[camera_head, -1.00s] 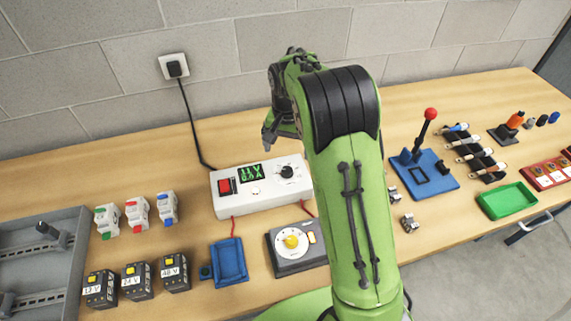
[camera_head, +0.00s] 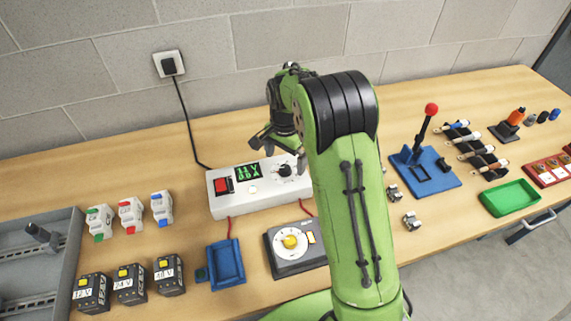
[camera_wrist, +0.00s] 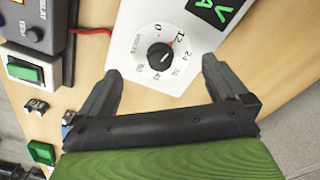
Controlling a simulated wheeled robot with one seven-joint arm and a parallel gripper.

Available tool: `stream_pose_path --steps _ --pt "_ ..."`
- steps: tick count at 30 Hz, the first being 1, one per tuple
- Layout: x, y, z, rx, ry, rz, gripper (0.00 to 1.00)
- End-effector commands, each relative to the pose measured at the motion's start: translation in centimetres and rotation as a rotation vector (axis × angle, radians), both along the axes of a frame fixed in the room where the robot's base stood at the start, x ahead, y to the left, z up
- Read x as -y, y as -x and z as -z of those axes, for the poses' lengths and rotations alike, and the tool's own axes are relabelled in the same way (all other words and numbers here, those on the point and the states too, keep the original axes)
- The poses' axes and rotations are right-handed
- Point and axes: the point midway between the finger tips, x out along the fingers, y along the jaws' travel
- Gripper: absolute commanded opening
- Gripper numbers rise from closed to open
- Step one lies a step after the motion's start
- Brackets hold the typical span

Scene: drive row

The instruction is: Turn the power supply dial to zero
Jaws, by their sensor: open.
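The power supply (camera_head: 235,204) is a white box on the bench with a red switch, a green-lit display (camera_head: 248,173) and a black dial (camera_head: 286,170). In the wrist view the dial (camera_wrist: 160,56) sits on a round white scale with 0, 12, 24 and further numbers. Its small orange mark points at or close to 12, to the right of 0. My gripper (camera_head: 281,152) is open and empty over the power supply. In the wrist view its fingers (camera_wrist: 161,68) stand apart on either side of the dial, with a gap visible; their height above it is hard to tell.
A grey box with a yellow-centred white dial (camera_head: 290,242) and a blue tray (camera_head: 227,263) stand in front of the power supply. A black cable (camera_head: 188,123) runs to the wall socket. A red-knobbed lever (camera_head: 431,110) and a green tray (camera_head: 510,199) are at right.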

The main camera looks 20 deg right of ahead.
Motion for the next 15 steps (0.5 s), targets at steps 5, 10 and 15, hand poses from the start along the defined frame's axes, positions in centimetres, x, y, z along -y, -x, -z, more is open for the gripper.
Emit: stream_pose_path --steps 5,10,15 --pt "0.0 0.0 0.2 0.0 0.0 -0.004 1.0" --pt "0.0 0.0 0.9 -0.001 -0.001 -0.006 1.0" --pt "0.0 0.0 2.0 0.001 -0.001 -0.007 1.0"
